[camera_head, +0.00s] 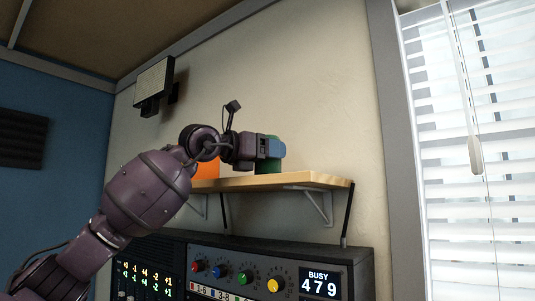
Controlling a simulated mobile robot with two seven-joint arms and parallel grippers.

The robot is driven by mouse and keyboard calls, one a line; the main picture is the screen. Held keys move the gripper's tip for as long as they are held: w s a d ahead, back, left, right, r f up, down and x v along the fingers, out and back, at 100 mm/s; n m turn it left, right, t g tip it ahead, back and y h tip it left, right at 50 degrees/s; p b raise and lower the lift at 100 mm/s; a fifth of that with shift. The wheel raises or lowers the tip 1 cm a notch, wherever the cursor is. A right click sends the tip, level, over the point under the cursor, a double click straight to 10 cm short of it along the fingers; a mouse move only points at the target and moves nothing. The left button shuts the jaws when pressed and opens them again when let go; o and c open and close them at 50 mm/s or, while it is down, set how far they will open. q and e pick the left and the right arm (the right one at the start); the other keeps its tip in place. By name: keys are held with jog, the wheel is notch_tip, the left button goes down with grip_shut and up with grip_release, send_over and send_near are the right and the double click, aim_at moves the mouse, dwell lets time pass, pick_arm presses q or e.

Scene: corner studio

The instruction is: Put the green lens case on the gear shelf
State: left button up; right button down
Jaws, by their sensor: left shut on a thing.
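My left gripper (270,147) is at the end of the purple arm that comes in from the left. It is shut on the green lens case (269,166), which shows in part below and behind the fingers. The case is just above or touching the gear shelf (290,180); I cannot tell which. The gear shelf is a wooden board on metal brackets on the wall. My right gripper is not in view.
An orange thing (208,170) stands on the shelf behind my left wrist. Below the shelf is a rack unit (250,266) with coloured knobs and a display. The shelf's right end is bare. A window with blinds (490,150) is at the right.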

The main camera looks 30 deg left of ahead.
pick_arm(q)
jog(key=shift+s+d+r, duration=0.1)
jog(key=shift+r, duration=0.05)
jog(key=shift+f, duration=0.25)
jog(key=o, duration=1.1)
jog(key=shift+r, duration=0.15)
